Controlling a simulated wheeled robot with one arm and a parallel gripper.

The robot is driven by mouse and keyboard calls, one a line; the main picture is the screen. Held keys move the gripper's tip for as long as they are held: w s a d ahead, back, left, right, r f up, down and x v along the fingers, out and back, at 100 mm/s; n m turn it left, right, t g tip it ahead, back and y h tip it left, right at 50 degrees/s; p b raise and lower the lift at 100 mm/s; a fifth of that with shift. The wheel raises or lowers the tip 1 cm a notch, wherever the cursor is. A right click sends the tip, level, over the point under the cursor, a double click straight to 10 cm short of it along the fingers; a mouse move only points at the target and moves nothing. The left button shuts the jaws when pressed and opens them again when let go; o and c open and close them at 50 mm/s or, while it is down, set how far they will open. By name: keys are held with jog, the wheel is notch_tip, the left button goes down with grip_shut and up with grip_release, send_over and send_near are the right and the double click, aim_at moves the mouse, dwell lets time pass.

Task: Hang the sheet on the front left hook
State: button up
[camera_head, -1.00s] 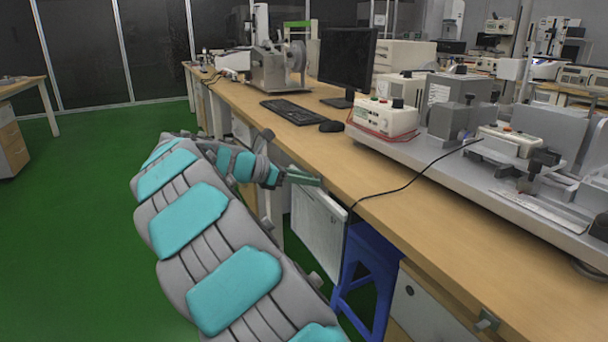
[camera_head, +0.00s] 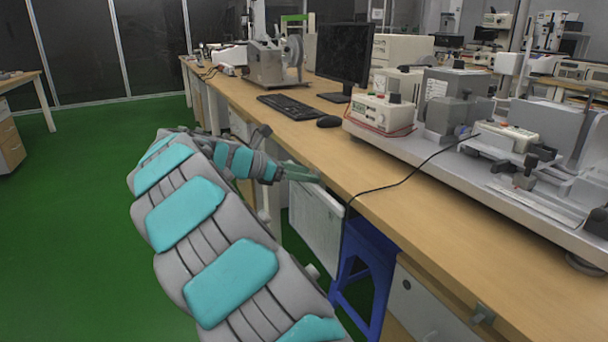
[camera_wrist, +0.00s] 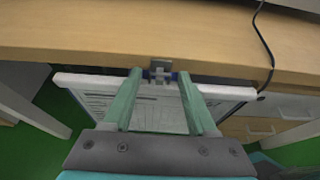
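The sheet (camera_head: 316,226) is a white, printed panel hanging upright below the front edge of the long bench. In the wrist view the sheet (camera_wrist: 150,113) spans behind my fingers, its pale top edge just under the bench edge. A small grey hook (camera_wrist: 160,66) on the bench edge sits at the middle of that top edge, with a bit of blue beside it. The sheet appears to be at this hook; whether it bears on it is hard to tell. My gripper (camera_wrist: 158,76) is open, its green fingers apart on either side of the hook. In the head view my gripper (camera_head: 303,174) is beside the bench edge.
Another grey hook (camera_head: 483,315) is on the bench front, nearer the camera. A blue stool (camera_head: 366,265) stands under the bench (camera_head: 400,215). A black cable (camera_head: 385,190) hangs over its edge near the sheet. Green floor is free at the left.

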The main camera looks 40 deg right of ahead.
jog(key=shift+o, duration=0.9)
jog(key=v, duration=0.8)
jog(key=s+a+f+m+y, duration=0.2)
jog(key=s+a+f+m, duration=0.15)
jog(key=s, duration=0.45)
jog(key=s+a+f+m+y, duration=0.2)
jog(key=s+m+y, duration=0.15)
jog(key=s, duration=0.35)
jog(key=s+a+f+m+y, duration=0.2)
jog(key=s+a+f, duration=0.2)
jog(key=s+a, duration=0.3)
jog(key=s+a+f+m+t+y, duration=0.1)
jog(key=s+a+f+m+y, duration=0.2)
jog(key=s+a, duration=0.3)
jog(key=s+a+f+m+y, duration=0.2)
jog(key=s+a+f+m, duration=0.1)
jog(key=s+a+f, duration=0.2)
jog(key=s+a, duration=0.2)
jog(key=a, duration=0.1)
jog(key=shift+s+a+f, duration=0.2)
jog(key=shift+s+f, duration=0.05)
jog(key=shift+s, duration=0.15)
jog(key=shift+y, duration=0.25)
jog(key=shift+c, duration=0.4)
